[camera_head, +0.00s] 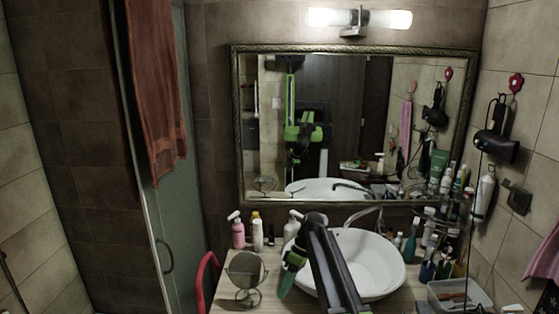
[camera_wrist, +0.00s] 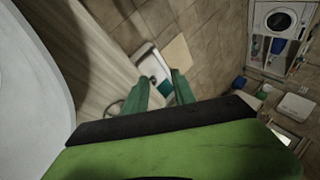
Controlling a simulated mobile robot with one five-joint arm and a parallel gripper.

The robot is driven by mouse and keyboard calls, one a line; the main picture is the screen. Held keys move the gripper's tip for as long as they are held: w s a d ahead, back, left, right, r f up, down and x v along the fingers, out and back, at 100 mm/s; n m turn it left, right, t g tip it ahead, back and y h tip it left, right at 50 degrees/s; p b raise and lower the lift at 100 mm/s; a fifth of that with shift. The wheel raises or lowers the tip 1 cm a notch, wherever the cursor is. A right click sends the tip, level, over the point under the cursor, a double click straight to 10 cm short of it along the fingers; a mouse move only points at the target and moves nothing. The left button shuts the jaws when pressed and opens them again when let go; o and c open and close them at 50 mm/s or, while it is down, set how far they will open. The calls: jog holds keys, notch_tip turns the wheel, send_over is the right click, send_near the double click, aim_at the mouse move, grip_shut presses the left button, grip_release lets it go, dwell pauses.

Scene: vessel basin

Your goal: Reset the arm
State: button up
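My arm reaches from the bottom of the head view across the left part of the white vessel basin (camera_head: 382,268). My gripper (camera_head: 285,290), with green fingers, hangs at the basin's left side, above the wooden counter (camera_head: 225,292). In the wrist view, the two green fingers of my gripper (camera_wrist: 163,92) stand apart with a gap between them. I see nothing held in the gap; the floor area lies beyond it. The basin's edge also shows at the left of the wrist view (camera_wrist: 25,100).
A round mirror on a stand (camera_head: 246,270) is left of my gripper. A pink bottle (camera_head: 237,232) and several other bottles stand behind it. Right of the basin are more bottles, brushes and a clear bin (camera_head: 460,296). A framed wall mirror (camera_head: 240,130) is behind the counter.

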jog(key=s+d+f+m+t+h+b, duration=0.1)
jog(key=s+d+f+m+t+h, duration=0.1)
jog(key=s+d+m, duration=0.4)
jog(key=s+d+f+m+t+h+b, duration=0.2)
jog(key=s+d+f+m, duration=0.3)
jog(key=s+d+m, duration=0.2)
jog(key=s+d, duration=0.2)
jog(key=s, duration=0.1)
jog(key=shift+f+t+h, duration=0.2)
jog(key=shift+t+h, duration=0.2)
jog(key=shift+s, duration=0.15)
